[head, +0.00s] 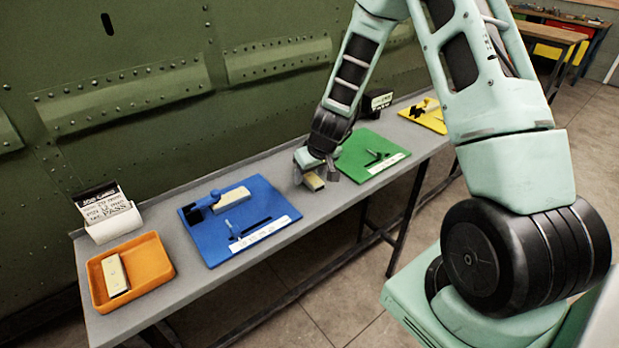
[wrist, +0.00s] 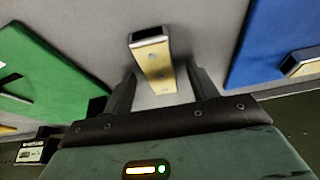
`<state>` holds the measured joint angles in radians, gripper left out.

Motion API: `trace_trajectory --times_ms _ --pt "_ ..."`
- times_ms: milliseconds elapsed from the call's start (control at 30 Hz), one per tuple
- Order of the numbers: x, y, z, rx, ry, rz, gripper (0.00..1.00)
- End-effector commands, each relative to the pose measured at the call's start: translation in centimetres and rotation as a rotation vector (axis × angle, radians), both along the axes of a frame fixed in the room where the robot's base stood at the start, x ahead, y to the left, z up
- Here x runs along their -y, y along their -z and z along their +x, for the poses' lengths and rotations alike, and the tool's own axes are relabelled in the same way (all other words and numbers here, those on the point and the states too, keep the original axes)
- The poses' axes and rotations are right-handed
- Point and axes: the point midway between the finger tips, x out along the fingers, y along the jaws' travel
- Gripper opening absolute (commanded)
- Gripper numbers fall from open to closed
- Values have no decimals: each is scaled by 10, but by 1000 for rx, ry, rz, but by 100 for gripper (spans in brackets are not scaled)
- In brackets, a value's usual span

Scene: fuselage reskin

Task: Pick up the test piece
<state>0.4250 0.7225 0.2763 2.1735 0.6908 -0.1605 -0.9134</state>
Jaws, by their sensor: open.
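A small block with a yellowish face and a dark end, which looks like the test piece (head: 313,181), is on the bare grey bench between the blue and green mats. In the wrist view the test piece (wrist: 155,62) lies between the two fingers, with a visible gap on each side. My gripper (head: 316,172) is open and low over it, fingers pointing down at the bench. In the wrist view my gripper (wrist: 161,78) has one finger on either side of the block. The fingers partly hide the block in the head view.
A blue mat (head: 262,205) with a block and tools lies to the left, a green mat (head: 358,150) to the right. An orange tray (head: 152,258) with a similar block stands at the far left. The green riveted fuselage (head: 130,60) rises behind the bench.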

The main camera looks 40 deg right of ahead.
Motion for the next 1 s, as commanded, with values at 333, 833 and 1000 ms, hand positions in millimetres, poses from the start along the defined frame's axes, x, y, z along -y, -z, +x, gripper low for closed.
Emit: trace_trajectory --times_ms 333,833,1000 --pt "0 2 1 0 0 0 58" --pt "0 6 1 0 0 0 19" --pt "0 5 1 0 1 0 9"
